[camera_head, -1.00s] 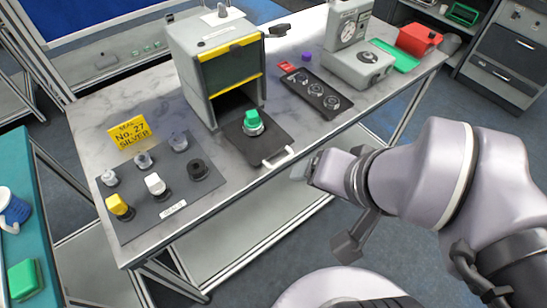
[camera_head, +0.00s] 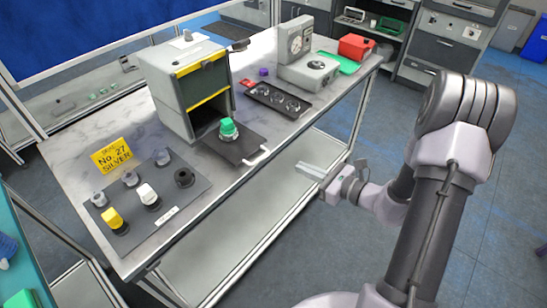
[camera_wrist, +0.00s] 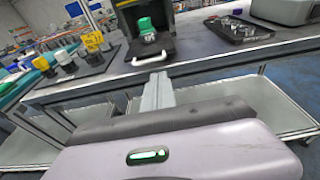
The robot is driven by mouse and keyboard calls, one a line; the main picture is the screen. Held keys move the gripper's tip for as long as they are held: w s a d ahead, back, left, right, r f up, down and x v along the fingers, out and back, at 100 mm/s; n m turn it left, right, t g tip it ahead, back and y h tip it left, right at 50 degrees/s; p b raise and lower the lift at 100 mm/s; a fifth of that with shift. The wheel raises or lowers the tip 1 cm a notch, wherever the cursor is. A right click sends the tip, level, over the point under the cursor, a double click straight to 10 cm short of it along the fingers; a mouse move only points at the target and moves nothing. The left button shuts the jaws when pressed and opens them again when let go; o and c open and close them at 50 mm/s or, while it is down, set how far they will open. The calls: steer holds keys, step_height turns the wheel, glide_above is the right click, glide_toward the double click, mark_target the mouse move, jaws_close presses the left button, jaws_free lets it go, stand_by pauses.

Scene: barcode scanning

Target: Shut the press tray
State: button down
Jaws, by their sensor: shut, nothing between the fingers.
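The press (camera_head: 182,92) is a grey box with a yellow-edged front on the table. Its dark tray (camera_head: 229,143) is pulled out at the front, with a white handle (camera_head: 256,157) at its near edge. A green-topped piece (camera_head: 228,128) stands on the tray. In the wrist view the tray (camera_wrist: 150,47) and green-topped piece (camera_wrist: 146,27) are ahead of my gripper. My gripper (camera_head: 305,169) is shut and empty, in front of the table edge and to the right of the handle, apart from it. In the wrist view its fingers (camera_wrist: 158,80) point toward the handle.
A dark mat (camera_head: 150,205) with several knobs and a yellow sign (camera_head: 111,155) lie left of the press. A black rack (camera_head: 277,99), a grey gauge device (camera_head: 308,70) and a red box (camera_head: 354,46) stand to the right. The floor before the table is clear.

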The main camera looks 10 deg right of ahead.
steer(key=b+x, duration=0.2)
steer(key=x, duration=0.9)
steer(key=shift+b, duration=0.3)
steer(key=shift+a, duration=0.1)
